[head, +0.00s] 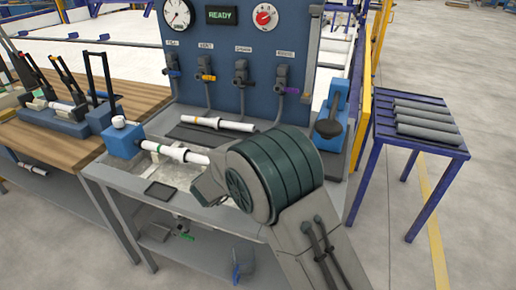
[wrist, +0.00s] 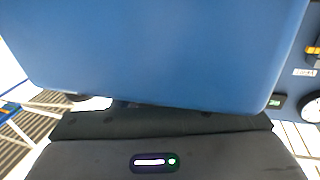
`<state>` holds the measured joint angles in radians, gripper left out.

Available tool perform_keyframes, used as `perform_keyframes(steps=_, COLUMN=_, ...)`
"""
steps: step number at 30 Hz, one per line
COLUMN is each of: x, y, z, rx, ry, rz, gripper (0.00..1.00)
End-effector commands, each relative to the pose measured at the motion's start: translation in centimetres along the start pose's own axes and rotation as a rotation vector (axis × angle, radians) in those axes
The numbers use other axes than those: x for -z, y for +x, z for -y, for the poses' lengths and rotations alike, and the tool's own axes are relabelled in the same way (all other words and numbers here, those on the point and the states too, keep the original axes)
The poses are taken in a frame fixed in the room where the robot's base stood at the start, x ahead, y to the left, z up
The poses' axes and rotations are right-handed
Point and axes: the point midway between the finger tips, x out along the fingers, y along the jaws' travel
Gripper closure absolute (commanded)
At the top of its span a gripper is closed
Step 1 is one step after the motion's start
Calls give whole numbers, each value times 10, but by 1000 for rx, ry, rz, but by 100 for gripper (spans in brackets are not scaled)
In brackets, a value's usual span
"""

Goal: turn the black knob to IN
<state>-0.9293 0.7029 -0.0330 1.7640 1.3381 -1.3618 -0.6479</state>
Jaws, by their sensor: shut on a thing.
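The blue housing (wrist: 165,55) fills the upper part of the wrist view, very close in front of my gripper (wrist: 165,122). Only the dark gripper body shows; the fingertips and the grip point are hidden. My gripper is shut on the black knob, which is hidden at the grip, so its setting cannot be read. A blue stand (head: 339,100) with a black round part (head: 328,128) rises just behind and right of my wrist.
A white pipe (head: 175,152) runs from a blue block (head: 122,142) toward my arm. Another white pipe (head: 218,124) lies behind it. The blue panel (head: 222,60) with valves, gauges and a READY display stands behind. A blue table (head: 415,147) with grey pipes is at right.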

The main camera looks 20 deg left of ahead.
Motion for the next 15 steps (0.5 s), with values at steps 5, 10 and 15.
perform_keyframes(steps=5, x=1, y=0, z=0, rx=1, ry=2, rz=-2, gripper=53)
perform_keyframes(steps=10, x=1, y=0, z=0, rx=1, ry=1, rz=-1, gripper=40)
perform_keyframes(steps=15, x=0, y=0, z=0, rx=1, ry=1, rz=-1, gripper=40)
